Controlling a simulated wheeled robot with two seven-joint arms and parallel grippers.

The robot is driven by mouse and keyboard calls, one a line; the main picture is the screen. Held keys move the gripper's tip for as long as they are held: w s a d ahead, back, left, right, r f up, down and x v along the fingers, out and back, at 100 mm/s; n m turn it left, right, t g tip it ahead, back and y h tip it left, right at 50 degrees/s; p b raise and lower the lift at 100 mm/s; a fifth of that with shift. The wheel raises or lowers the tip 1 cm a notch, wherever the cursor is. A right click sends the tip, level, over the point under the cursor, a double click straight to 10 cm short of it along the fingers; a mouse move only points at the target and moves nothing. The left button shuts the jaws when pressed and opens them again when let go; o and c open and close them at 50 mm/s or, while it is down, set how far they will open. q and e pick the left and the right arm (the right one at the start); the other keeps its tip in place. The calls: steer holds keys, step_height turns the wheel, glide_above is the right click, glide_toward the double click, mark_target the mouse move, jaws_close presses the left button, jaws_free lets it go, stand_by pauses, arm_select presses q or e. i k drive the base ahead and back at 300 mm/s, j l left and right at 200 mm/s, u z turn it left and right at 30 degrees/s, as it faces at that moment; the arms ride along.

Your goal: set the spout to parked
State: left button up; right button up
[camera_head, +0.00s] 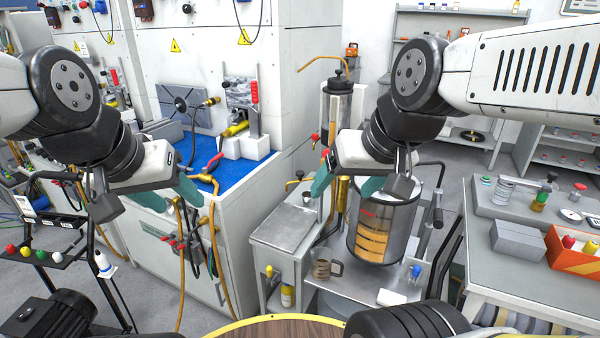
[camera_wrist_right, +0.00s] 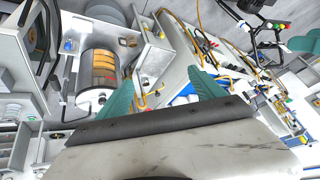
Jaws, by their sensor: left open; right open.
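A thin copper-coloured spout (camera_head: 323,59) curves out to the left from the top of a tall metal cylinder (camera_head: 338,100) with a black knob. Its tip hangs free, above and beyond my right gripper. I see no label for a parked position. My right gripper (camera_head: 346,187) is open and empty, with teal fingers in front of the cylinder's lower part and a glass-sided drum (camera_head: 395,222). The fingers also show in the right wrist view (camera_wrist_right: 160,92), where I cannot make out the spout clearly. My left gripper (camera_head: 170,196) is open and empty, by the blue-topped bench.
A white bench with a blue top (camera_head: 207,165) and hanging hoses stands at left. A metal cart (camera_head: 345,290) carries the drum and a mug (camera_head: 327,269). A grey side table (camera_head: 555,268) with an orange box (camera_head: 572,250) stands right. Grey floor lies beyond.

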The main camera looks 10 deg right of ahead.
mark_target(300, 174)
steer(key=i+l, duration=0.8)
steer(key=j+u, duration=0.05)
